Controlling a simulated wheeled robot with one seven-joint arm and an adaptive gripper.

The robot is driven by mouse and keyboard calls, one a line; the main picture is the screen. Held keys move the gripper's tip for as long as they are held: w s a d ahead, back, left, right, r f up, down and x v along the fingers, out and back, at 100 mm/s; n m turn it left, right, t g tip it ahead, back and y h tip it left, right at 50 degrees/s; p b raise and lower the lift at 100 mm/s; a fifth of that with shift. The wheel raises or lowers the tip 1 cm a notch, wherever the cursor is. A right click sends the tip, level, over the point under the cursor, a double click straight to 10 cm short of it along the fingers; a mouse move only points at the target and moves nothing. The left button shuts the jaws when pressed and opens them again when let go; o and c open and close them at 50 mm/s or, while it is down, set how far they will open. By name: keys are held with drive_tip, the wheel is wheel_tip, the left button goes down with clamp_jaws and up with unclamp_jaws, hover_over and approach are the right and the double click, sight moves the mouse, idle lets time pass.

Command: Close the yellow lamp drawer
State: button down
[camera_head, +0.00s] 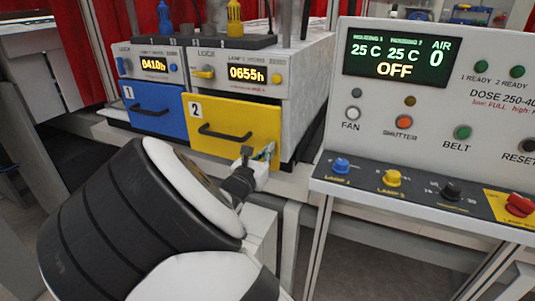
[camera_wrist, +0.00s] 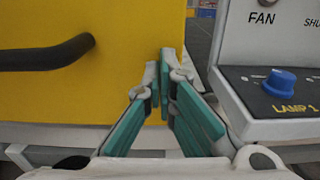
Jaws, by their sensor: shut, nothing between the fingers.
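The yellow lamp drawer (camera_head: 247,117), marked 2, has a flat yellow front with a black bar handle (camera_head: 224,134). Its front seems to stand a little forward of the blue drawer beside it; the exact gap is hard to tell. In the wrist view the yellow front (camera_wrist: 120,50) fills the left half, with the handle (camera_wrist: 45,54) at far left. My gripper (camera_head: 264,153) is at the lower right edge of the yellow front. In the wrist view its green-padded fingertips (camera_wrist: 167,62) are together and empty, at the front's right edge. I cannot tell whether they touch it.
The blue drawer (camera_head: 155,110), marked 1, sits to the left. A control panel (camera_head: 440,90) with a display and buttons stands at right, and its lower ledge with a blue knob (camera_wrist: 281,82) is close to my gripper's right. A narrow gap separates panel and drawer housing.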

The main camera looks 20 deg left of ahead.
drive_tip(key=w+b, duration=0.2)
drive_tip(key=w, duration=0.2)
drive_tip(key=shift+w+f, duration=0.15)
drive_tip(key=shift+w, duration=0.2)
drive_tip(key=shift+w+r, duration=0.25)
drive_tip(key=shift+r, duration=0.05)
